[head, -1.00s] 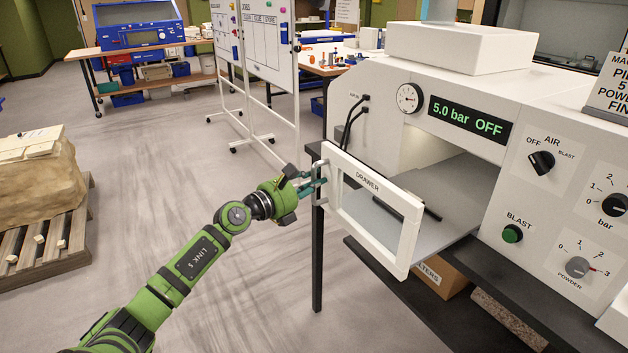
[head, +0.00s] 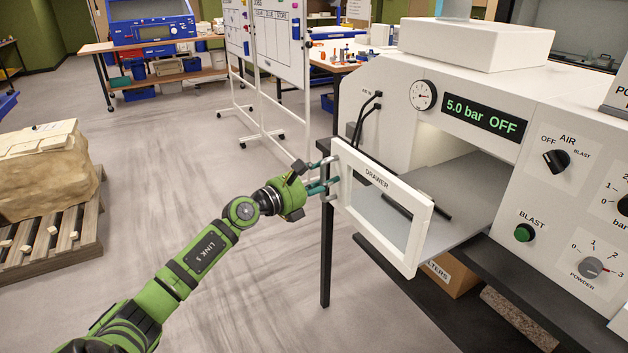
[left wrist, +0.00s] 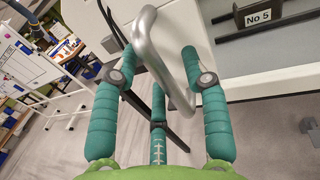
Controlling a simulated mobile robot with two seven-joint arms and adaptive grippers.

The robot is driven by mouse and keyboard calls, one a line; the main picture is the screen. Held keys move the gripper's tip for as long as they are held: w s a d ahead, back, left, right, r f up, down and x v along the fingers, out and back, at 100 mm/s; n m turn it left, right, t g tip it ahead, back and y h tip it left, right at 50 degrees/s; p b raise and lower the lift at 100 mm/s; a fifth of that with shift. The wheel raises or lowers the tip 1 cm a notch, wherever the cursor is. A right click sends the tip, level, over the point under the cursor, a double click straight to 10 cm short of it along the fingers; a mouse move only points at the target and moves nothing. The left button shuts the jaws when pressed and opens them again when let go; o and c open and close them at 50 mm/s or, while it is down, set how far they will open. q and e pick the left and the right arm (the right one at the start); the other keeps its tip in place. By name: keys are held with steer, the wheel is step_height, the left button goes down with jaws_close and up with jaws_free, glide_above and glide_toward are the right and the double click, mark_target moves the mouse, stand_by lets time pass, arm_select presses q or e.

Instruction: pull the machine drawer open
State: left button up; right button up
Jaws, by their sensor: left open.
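The white drawer (head: 408,262) with the label DRAWER stands pulled out from the front of the white machine (head: 480,80). Its front is a white frame around a clear pane. The grey metal loop handle (head: 327,181) is at the left end of this front; it also shows in the left wrist view (left wrist: 158,55). My left gripper (head: 322,176) is at the handle with its teal fingers spread. In the left wrist view the handle passes between the open fingers (left wrist: 155,105); I cannot tell whether any finger touches it. My right gripper is not in view.
A black table leg (head: 325,240) stands below the drawer. A cardboard box (head: 450,273) sits under the machine. A pallet (head: 55,240) with a pale block is at the left, and whiteboards (head: 275,65) stand behind. The floor between is clear.

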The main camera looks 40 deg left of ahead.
arm_select(q)
steer(key=s+a, duration=0.2)
steer(key=s, duration=0.9)
steer(key=shift+s+a, duration=0.15)
steer(key=shift+s, duration=0.2)
